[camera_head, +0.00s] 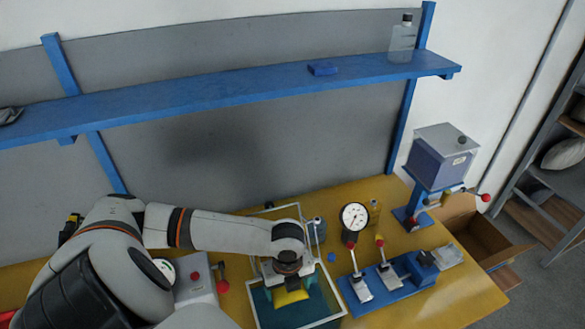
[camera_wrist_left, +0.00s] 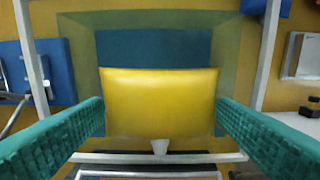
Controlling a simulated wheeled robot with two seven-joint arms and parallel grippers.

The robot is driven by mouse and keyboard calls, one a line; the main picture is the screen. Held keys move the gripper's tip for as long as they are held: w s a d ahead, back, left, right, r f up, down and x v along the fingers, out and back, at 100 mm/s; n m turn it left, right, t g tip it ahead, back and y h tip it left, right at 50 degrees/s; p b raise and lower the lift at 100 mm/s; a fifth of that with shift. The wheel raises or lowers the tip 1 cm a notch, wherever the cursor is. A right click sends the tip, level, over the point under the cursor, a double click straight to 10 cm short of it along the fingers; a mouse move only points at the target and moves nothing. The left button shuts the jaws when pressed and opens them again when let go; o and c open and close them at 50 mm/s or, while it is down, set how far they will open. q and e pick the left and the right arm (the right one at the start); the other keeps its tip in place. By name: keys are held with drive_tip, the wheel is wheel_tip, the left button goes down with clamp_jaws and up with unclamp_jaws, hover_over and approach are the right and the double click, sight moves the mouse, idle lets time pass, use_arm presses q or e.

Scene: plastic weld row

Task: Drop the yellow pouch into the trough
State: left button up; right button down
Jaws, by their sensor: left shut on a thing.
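The yellow pouch (camera_head: 290,298) is held in my left gripper (camera_head: 287,283), which points down over the trough. The trough (camera_head: 320,308) is a clear-walled box with a pale rim and a teal bottom, at the front of the bench. In the left wrist view the pouch (camera_wrist_left: 160,100) spans the space between the two green fingers, with the trough's blue-teal bottom (camera_wrist_left: 155,46) beyond it. The pouch is within the trough's outline; its exact height above the bottom is hard to tell. My right gripper is not in view.
Right of the trough stands a blue fixture (camera_head: 390,285) with toggle clamps and a dial gauge (camera_head: 355,216). A grey control box (camera_head: 195,280) stands left of it. A blue press (camera_head: 438,160) and shelf (camera_head: 230,93) are behind. Clear bench lies at the front right.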

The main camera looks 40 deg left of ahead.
use_arm(q)
drive_tip(key=o, duration=1.4)
drive_tip(key=shift+r, duration=0.1)
drive_tip(key=shift+r, duration=0.2)
wheel_tip(320, 180, up, 12)
drive_tip(key=shift+f+b, duration=0.2)
drive_tip(key=shift+b, duration=0.85)
